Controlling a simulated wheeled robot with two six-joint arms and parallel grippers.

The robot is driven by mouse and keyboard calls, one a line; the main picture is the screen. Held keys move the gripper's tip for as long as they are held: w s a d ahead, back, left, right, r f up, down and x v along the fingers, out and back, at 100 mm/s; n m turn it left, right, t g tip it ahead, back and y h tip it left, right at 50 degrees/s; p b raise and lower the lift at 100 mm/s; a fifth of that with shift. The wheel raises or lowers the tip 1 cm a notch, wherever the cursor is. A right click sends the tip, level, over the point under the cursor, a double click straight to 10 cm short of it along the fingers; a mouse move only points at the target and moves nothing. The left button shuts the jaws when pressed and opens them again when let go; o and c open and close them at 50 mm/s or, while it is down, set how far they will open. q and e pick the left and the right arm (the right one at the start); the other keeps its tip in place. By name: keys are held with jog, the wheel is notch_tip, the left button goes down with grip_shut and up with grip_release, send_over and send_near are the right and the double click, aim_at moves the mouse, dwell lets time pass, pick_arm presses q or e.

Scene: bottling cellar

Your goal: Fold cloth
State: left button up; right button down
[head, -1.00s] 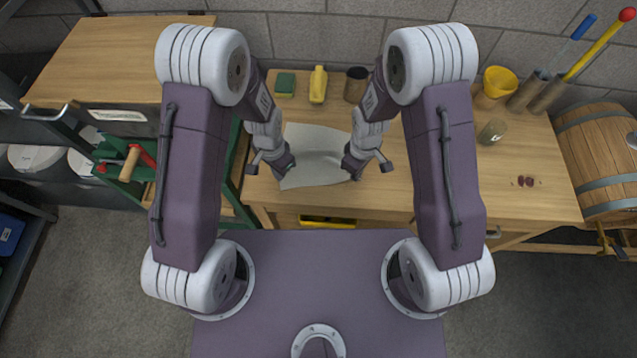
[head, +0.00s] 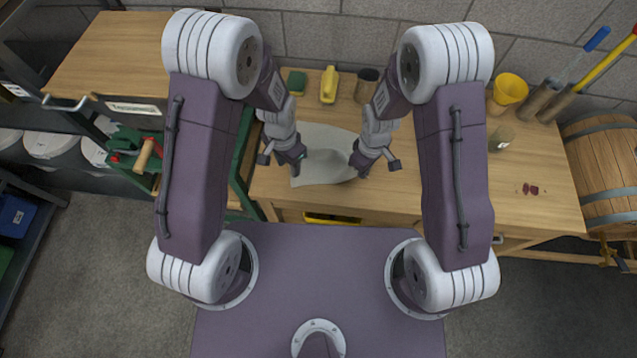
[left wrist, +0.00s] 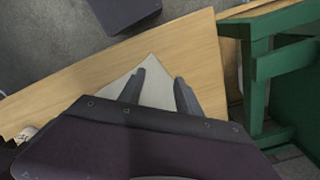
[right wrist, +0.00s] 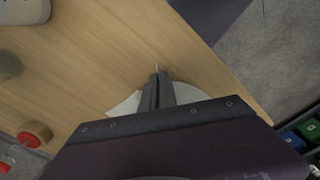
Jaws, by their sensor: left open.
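A pale grey cloth (head: 322,140) lies near the front edge of the wooden bench, spread out and partly hidden by my grippers. My left gripper (head: 304,158) is at its left side. In the left wrist view its fingers (left wrist: 158,82) stand apart, with a corner of the cloth (left wrist: 155,92) showing between and beyond them. My right gripper (head: 355,165) is at the cloth's right side. In the right wrist view its fingers (right wrist: 158,76) are together, with a pale sliver at their tips and cloth (right wrist: 188,92) on both sides, so it appears to pinch the edge.
Behind the cloth stand a green sponge (head: 296,83), a yellow bottle (head: 329,85) and a dark cup (head: 366,86). To the right are a glass jar (head: 501,138), a yellow funnel (head: 510,90) and dark red bits (head: 531,189). The bench between cloth and jar is mostly clear.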

aim_at(296, 182)
pick_arm(q)
notch_tip(296, 182, up, 4)
jog(key=s+d+n, duration=0.1)
jog(key=d, duration=0.1)
jog(key=f, duration=1)
jog(key=shift+w+a+f, duration=0.1)
jog(key=shift+a+f, duration=0.05)
jog(key=shift+a, duration=0.1)
grip_shut()
jog(key=shift+r, duration=2.5)
